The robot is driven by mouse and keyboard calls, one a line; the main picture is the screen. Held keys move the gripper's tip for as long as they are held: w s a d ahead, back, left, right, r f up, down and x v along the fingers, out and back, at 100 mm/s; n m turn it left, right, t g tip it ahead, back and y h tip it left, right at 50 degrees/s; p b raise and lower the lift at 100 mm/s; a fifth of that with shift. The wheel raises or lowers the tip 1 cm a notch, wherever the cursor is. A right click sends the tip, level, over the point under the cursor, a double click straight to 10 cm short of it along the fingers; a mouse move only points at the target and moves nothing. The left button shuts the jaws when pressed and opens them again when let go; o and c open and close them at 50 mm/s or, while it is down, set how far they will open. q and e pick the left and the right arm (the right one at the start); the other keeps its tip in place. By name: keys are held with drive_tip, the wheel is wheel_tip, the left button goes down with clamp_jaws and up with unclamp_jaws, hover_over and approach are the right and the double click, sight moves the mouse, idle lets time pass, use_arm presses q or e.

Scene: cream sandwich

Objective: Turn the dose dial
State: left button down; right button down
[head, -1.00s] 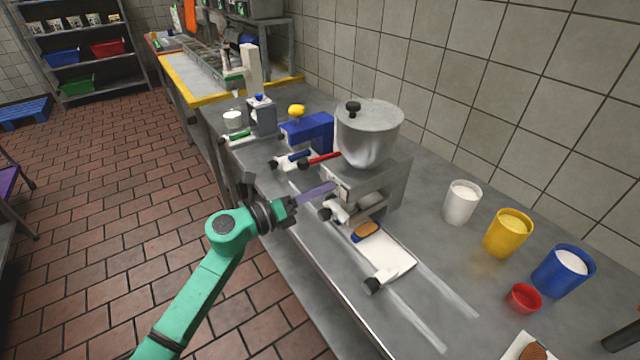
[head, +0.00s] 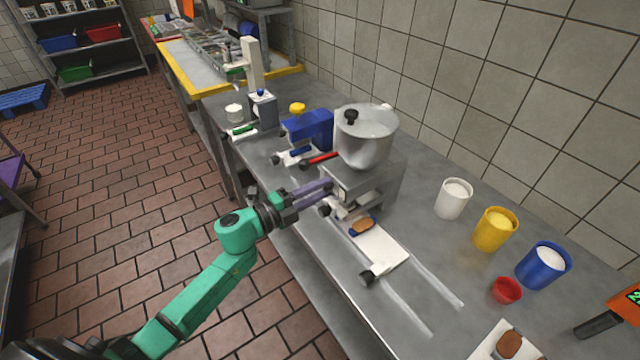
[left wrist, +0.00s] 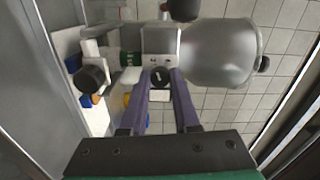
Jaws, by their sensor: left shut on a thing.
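The dose dial is a round black knob (left wrist: 160,77) on the front of the steel dosing machine, beneath its metal hopper (head: 365,138). The hopper also shows in the left wrist view (left wrist: 218,52). My left gripper (head: 328,188) reaches the machine's front from the left with long purple fingers. In the left wrist view the left gripper (left wrist: 161,76) has its fingertips on either side of the dial, shut on it. My right gripper is not in view.
A white tray (head: 385,250) with a brown biscuit (head: 362,225) sits below the machine. A blue machine (head: 308,130) stands behind. White (head: 453,200), yellow (head: 494,230) and blue (head: 543,265) tubs and a small red cup (head: 506,290) stand to the right.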

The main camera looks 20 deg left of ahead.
use_arm(q)
drive_tip(key=shift+f+n+p, duration=0.1)
drive_tip(key=shift+n+p, duration=0.5)
drive_tip(key=shift+n, duration=0.7)
drive_tip(key=c, duration=0.6)
unclamp_jaws()
drive_tip(key=shift+c, duration=0.2)
drive_tip(key=b+v, duration=0.3)
drive_tip(key=v, duration=1.1)
drive_tip(key=shift+s, duration=0.25)
